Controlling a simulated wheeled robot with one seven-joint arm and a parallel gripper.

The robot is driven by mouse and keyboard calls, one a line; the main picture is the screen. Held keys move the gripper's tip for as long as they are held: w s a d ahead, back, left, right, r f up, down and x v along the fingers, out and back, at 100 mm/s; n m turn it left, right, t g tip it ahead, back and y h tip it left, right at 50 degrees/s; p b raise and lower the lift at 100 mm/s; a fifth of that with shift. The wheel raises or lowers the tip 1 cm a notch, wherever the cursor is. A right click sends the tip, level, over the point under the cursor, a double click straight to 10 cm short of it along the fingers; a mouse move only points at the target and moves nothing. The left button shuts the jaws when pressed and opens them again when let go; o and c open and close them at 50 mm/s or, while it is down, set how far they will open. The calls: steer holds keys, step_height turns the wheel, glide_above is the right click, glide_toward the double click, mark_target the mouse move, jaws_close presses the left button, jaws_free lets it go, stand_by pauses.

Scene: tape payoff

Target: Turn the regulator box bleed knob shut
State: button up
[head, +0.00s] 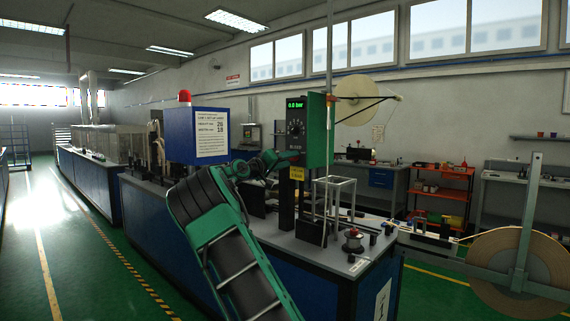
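The regulator box (317,131) is a green box with a black front panel, up on a dark post above the blue bench. Its green display (295,105) appears to read 6.0 bar. A round dial (295,128) sits below that, and lower still a small white label that seems to read BLEED. My gripper (290,157) is at the lower front of the box, at the end of my green and black arm, just under that label. The bleed knob is not clearly visible there and seems hidden by the gripper. Contact and finger opening are too small to tell.
A blue box (196,136) with a red beacon (185,96) stands left of the gripper. A yellow tag (297,173) is on the post below. A clear-sided frame (334,205) and a small red-topped spool (353,240) stand on the bench. Large tape reels are at right.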

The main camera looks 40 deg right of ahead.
steer(key=shift+a, duration=0.1)
steer(key=a, duration=1)
steer(key=shift+s+a+f, duration=0.3)
steer(key=shift+f, duration=0.15)
steer(key=s+d+f+g+y, duration=0.1)
steer(key=s+d+f+y, duration=0.3)
steer(key=s+d+f, duration=0.35)
steer(key=s+a+f+m+y, duration=0.1)
steer(key=s+a+f+y, duration=0.15)
steer(key=s+f, duration=0.3)
steer(key=s+a+f+y, duration=0.2)
steer(key=s+f+y, duration=0.1)
steer(key=s+f, duration=0.3)
steer(key=s+a+f+n+y, duration=0.1)
steer(key=s+a+f+y, duration=0.2)
steer(key=s+a, duration=0.6)
steer(key=s+a+f+n+y, duration=0.1)
steer(key=s+a+f+y, duration=0.2)
steer(key=s+a, duration=0.7)
steer(key=s+a+f+y, duration=0.3)
steer(key=s+a+f, duration=0.1)
steer(key=s+a, duration=0.5)
steer(key=shift+s+a+f+n, duration=0.2)
steer(key=shift+s+a+n, duration=0.15)
steer(key=shift+a, duration=0.3)
